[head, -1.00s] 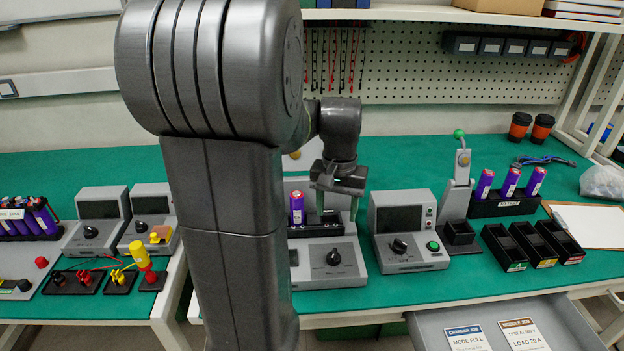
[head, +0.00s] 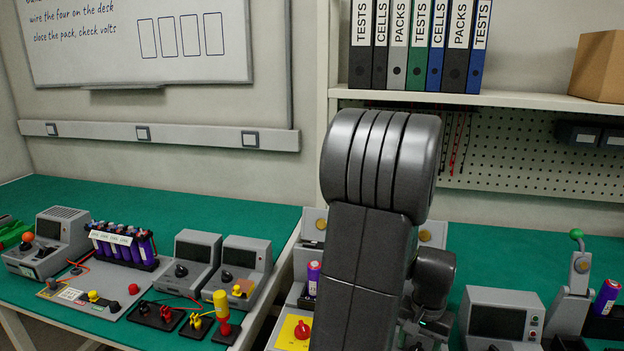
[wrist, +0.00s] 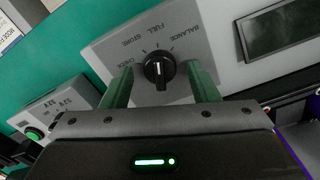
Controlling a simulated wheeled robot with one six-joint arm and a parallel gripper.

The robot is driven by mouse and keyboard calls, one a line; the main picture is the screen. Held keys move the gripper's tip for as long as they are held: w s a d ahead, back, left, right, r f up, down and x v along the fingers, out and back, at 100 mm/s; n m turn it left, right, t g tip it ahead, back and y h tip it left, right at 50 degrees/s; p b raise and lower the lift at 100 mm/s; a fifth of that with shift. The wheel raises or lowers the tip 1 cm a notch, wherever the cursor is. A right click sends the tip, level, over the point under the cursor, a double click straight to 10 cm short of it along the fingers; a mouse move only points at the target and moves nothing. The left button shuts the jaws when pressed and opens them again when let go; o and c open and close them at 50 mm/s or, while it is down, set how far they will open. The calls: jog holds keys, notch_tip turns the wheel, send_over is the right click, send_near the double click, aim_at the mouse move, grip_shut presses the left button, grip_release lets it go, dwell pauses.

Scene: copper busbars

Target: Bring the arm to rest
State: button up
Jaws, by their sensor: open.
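My arm (head: 375,230) stands upright in the middle of the head view, and its forearm hides most of my gripper. In the wrist view my gripper (wrist: 161,82) is open, with a green finger on each side and nothing held. A black knob (wrist: 159,69) on a grey panel marked CHECK, STORE, FULL and BALANCE shows between the fingers. I cannot tell whether the fingers touch the panel. A purple cell (head: 313,279) stands upright in the grey device left of my arm.
A grey meter (head: 500,315) and a lever device (head: 575,290) stand right of my arm. The left bench holds a cell pack (head: 124,243), grey meters and a yellow plug (head: 221,305). A shelf with binders (head: 415,45) is behind. Bare green mat (head: 180,210) lies at the left bench's back.

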dwell(0.3)
notch_tip(320, 180, up, 14)
jog(key=p, duration=0.2)
notch_tip(320, 180, down, 14)
jog(key=shift+r+b, duration=0.1)
jog(key=shift+b, duration=0.95)
jog(key=m+b, duration=0.1)
jog(key=m, duration=0.6)
notch_tip(320, 180, up, 14)
jog(key=s+a+p, duration=0.1)
jog(key=s+p, duration=0.1)
jog(key=shift+s+a+p, duration=0.3)
jog(key=shift+s+a, duration=0.05)
jog(key=shift+a, duration=0.05)
